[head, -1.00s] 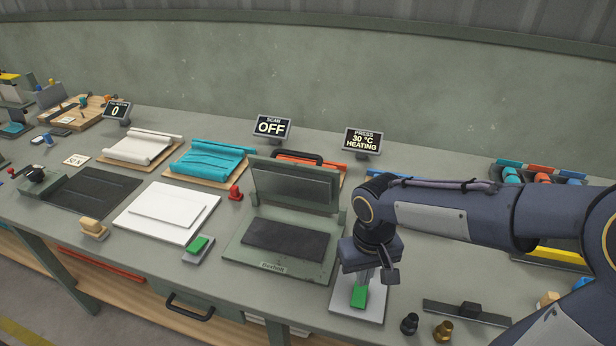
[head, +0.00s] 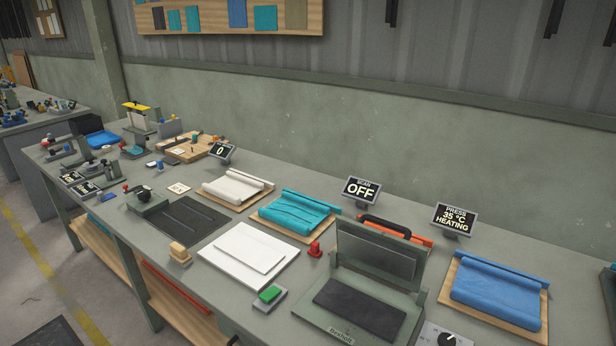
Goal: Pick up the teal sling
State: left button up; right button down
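The teal sling (head: 293,210) lies folded and rolled on a wooden board (head: 266,222) near the back of the bench. A white sling (head: 236,187) lies on its own board to its left. A blue sling (head: 497,291) lies on another board at the right. Neither of my grippers shows in the head view now.
The heat press (head: 365,285) stands open in front right of the teal sling; its display (head: 453,218) reads 35 °C heating. A red knob (head: 314,249), a white plate (head: 248,255) and a green-button box (head: 270,295) lie in front. The scan display (head: 361,190) reads OFF.

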aim_at(300, 216)
jog(key=i+j, duration=0.1)
jog(key=j, duration=0.3)
jog(key=i+j+z, duration=0.15)
jog(key=j, duration=0.2)
jog(key=i+j, duration=0.1)
jog(key=j, duration=0.3)
jog(key=i+j+z, duration=0.15)
jog(key=j, duration=0.25)
jog(key=i+j, duration=0.15)
jog(key=j, duration=0.15)
jog(key=i+j+z, duration=0.1)
jog(key=j, duration=0.2)
jog(key=i+j, duration=0.2)
jog(key=i+j+z, duration=0.1)
jog(key=j, duration=0.35)
jog(key=i+j, duration=0.15)
jog(key=j, duration=0.15)
jog(key=z, duration=0.05)
